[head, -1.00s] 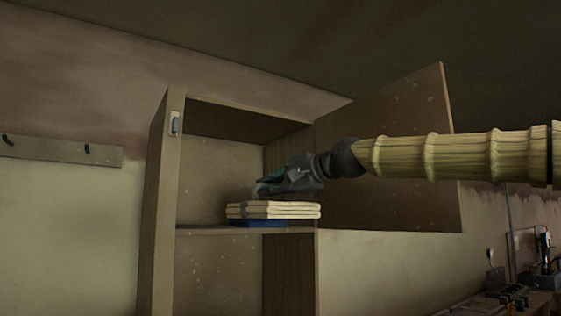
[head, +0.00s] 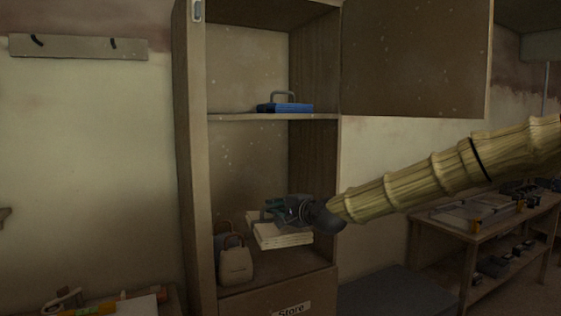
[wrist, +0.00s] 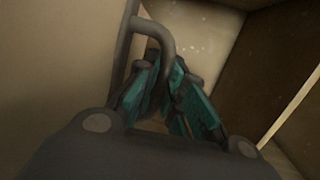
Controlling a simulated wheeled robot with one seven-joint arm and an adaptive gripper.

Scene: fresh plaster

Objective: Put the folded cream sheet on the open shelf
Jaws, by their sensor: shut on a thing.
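The folded cream sheet (head: 283,240) is a thick pale stack inside the lower open compartment of the tall cabinet, slightly tilted in the head view. My gripper (head: 268,212) is over its top and shut on it. The grip point itself is hidden by the fingers. I cannot tell whether the sheet touches the shelf board (head: 290,278) or hangs just above it.
Grey-beige bags with handles (head: 235,264) stand just left of the sheet. A blue folded item (head: 285,108) with a grey loop handle lies on the shelf above. The cabinet door (head: 415,60) stands open at upper right. A drawer front labelled Store (head: 290,308) is below.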

